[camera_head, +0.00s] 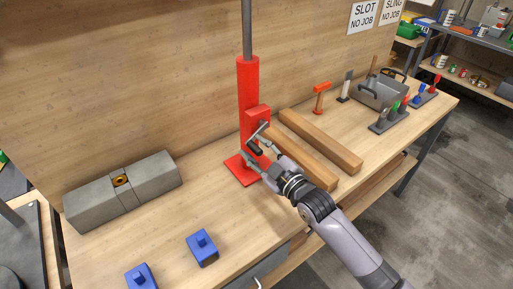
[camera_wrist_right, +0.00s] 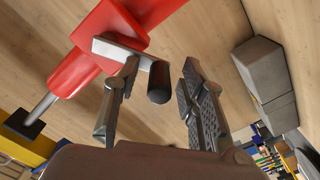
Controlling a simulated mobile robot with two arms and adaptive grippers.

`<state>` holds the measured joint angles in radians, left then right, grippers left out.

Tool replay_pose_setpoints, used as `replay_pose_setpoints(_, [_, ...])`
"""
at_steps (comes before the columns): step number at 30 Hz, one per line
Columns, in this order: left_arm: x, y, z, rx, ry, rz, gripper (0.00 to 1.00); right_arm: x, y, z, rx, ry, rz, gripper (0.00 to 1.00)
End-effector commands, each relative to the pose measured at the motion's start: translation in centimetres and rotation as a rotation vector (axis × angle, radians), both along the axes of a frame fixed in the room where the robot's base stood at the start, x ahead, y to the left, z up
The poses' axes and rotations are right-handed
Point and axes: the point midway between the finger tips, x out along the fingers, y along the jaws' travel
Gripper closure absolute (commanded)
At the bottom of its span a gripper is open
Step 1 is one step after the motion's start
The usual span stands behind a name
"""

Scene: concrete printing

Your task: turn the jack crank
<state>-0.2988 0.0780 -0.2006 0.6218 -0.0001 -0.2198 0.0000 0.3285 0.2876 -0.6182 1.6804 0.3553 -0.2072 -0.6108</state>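The red jack (camera_head: 248,95) stands upright on its red base plate (camera_head: 243,172) on the workbench, with a grey rod rising from its top. Its crank, with a metal arm and a black handle (camera_head: 254,147), sticks out from the front of the red housing. My right gripper (camera_head: 256,141) is at the crank. In the right wrist view its two fingers (camera_wrist_right: 161,72) are apart, and the black handle (camera_wrist_right: 158,83) shows in the gap, nearer the left finger. The metal crank arm (camera_wrist_right: 117,49) passes beside that finger's tip; I cannot tell whether they touch. My left gripper is not in view.
Two wooden beams (camera_head: 320,140) lie right of the jack, close to my right arm. A grey concrete block (camera_head: 150,180) lies to the left. Blue blocks (camera_head: 202,248) sit near the front edge. Tools and a metal box (camera_head: 380,92) stand farther right. A wooden wall is behind.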

Motion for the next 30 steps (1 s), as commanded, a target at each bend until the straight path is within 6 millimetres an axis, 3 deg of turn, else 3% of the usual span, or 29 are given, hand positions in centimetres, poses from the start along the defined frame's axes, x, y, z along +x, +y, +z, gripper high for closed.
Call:
replay_pose_setpoints(8, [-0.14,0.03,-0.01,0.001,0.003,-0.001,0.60,0.09,0.06,-0.06,0.000,0.001,-0.001,0.62])
replay_pose_setpoints(25, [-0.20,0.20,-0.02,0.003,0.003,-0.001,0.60,0.08,0.03,-0.06,0.000,0.001,-0.001,1.00])
replay_pose_setpoints(30, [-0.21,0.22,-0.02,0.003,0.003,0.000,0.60,0.07,0.03,-0.07,-0.001,0.001,0.000,1.00])
